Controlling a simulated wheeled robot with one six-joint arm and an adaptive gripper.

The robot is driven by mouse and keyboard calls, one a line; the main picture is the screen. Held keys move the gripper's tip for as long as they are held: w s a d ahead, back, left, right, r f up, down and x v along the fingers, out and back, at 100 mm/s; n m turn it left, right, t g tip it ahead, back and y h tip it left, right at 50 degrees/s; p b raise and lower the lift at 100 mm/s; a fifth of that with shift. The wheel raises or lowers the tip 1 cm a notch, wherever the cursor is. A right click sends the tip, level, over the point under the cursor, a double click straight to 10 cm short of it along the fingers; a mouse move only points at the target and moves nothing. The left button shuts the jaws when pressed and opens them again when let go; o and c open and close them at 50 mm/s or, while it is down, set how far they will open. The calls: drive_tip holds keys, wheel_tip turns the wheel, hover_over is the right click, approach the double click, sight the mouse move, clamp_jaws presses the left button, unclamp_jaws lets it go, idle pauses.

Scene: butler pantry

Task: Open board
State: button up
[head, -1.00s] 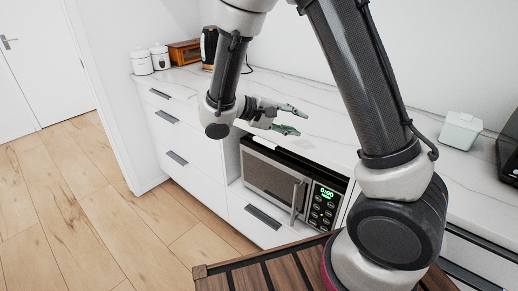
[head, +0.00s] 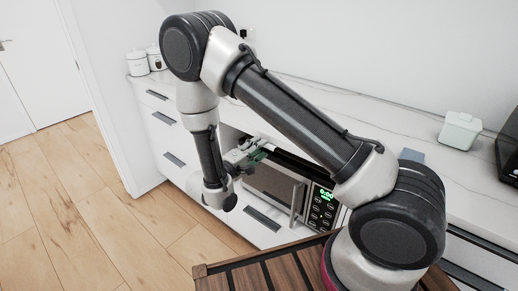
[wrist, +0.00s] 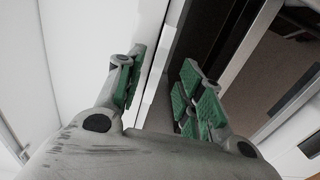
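My gripper (head: 250,155) is at the upper left of the microwave niche, under the counter edge. In the wrist view its two green-padded fingers (wrist: 160,92) are apart. A white panel edge (wrist: 160,62) shows between them, with a dark gap (wrist: 190,42) to its right. I cannot tell whether the fingers touch the panel. No part is clearly marked as the board; this white panel may be it. The microwave (head: 270,188) sits in the niche with its door shut, partly hidden by my gripper.
White drawers with dark handles (head: 173,159) run left of the niche; another drawer (head: 262,219) is below the microwave. White canisters (head: 138,62) and a white box (head: 460,130) stand on the marble counter (head: 400,115). The wooden floor (head: 90,200) at left is clear.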

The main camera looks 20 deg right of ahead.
drive_tip(key=shift+w+d, duration=0.25)
drive_tip(key=shift+d, duration=0.15)
clamp_jaws()
